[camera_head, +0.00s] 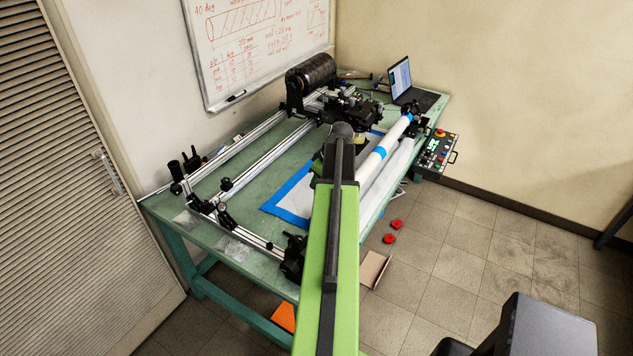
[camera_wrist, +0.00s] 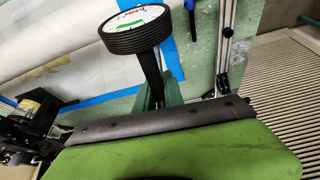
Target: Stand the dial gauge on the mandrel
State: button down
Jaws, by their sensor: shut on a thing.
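The dial gauge (camera_wrist: 138,30) has a round, black, ridged body, a white face with coloured marks and a black stem. In the wrist view it is tilted, with its stem down between the dark green jaws of my gripper (camera_wrist: 158,92), which is shut on it. The white mandrel (camera_head: 393,134) with blue bands runs lengthwise along the right side of the green table in the head view. A pale, long surface at the left of the wrist view may be the mandrel or the sheet by it.
The green table (camera_head: 165,207) carries metal rails (camera_head: 245,155), a black winding unit (camera_head: 312,75) and a laptop (camera_head: 402,82). A blue-edged white sheet (camera_head: 285,200) lies under my arm. A control box (camera_head: 437,150) hangs at the right edge.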

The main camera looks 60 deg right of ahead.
jog(key=shift+f+b, duration=0.75)
jog(key=c, duration=1.4)
grip_release()
jog(key=shift+o, duration=0.2)
jog(key=p+v, duration=1.6)
jog(key=v, duration=0.1)
jog(key=shift+r, duration=0.15)
jog(key=shift+s, duration=0.1)
